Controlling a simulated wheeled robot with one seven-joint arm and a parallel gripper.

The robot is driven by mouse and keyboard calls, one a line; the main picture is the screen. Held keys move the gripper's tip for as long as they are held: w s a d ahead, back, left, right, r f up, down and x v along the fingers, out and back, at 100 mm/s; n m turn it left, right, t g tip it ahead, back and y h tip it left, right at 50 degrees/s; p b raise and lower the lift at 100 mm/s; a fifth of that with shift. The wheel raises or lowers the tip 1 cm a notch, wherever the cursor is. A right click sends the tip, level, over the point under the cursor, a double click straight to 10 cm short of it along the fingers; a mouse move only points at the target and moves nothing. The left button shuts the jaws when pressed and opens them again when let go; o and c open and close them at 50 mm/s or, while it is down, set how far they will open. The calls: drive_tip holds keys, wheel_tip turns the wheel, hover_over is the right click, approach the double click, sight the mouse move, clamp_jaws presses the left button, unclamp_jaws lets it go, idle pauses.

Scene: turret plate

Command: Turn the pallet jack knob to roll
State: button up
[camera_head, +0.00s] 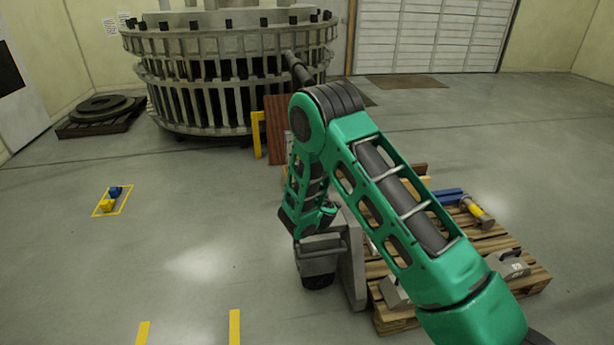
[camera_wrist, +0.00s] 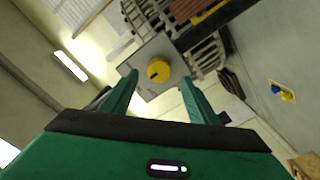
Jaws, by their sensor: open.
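The yellow round knob (camera_wrist: 158,70) sits on a light grey plate (camera_wrist: 147,89) in the wrist view. A dark mark shows on the knob's face, towards its left side. My gripper (camera_wrist: 159,78) is open, with one green finger on each side of the knob in the picture. The fingers look apart from the knob, and the gap in depth is hard to judge. In the head view my green arm reaches down to a grey unit (camera_head: 318,262), which looks like the pallet jack's body. The knob is not visible there, and my arm hides part of the unit. No readable label shows beside the knob.
A wooden pallet (camera_head: 395,322) with loose parts and a yellow-and-brown cylinder (camera_head: 477,211) lies right of the grey unit. A large ribbed turret ring (camera_head: 230,75) stands behind. A yellow post (camera_head: 257,135) stands near it. The floor at left is mostly clear.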

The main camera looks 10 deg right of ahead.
drive_tip(key=shift+s, duration=2.6)
